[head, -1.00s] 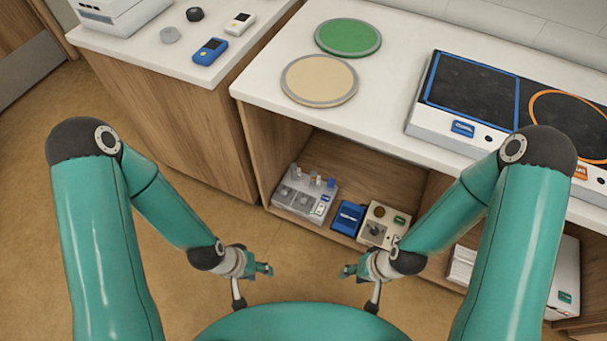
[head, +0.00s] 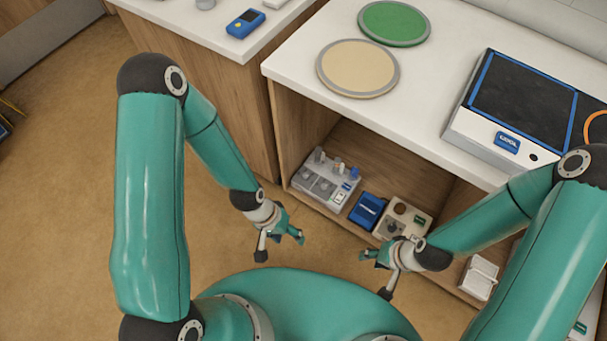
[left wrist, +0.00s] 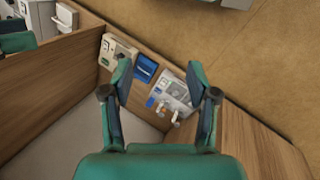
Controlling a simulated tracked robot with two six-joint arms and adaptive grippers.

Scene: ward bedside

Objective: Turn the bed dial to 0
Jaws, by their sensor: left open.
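A beige control box (head: 417,209) with a dark knob (head: 390,229), a small green panel and a round brown spot sits on the low shelf under the white counter. I take it as the bed dial; its markings are too small to read. It also shows in the left wrist view (left wrist: 113,52), ahead and left of the fingers. My left gripper (head: 281,247) is open and empty, in front of the shelf and apart from the box. My right gripper (head: 374,273) looks open and empty, just in front of the box and partly overlapping it in the head view.
A blue box (head: 367,210) stands beside the beige box, then a grey organiser (head: 322,188) with small bottles. A white container (head: 479,277) is right of my right gripper. The counter (head: 300,70) overhangs the shelf. Open floor (head: 75,200) lies at left.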

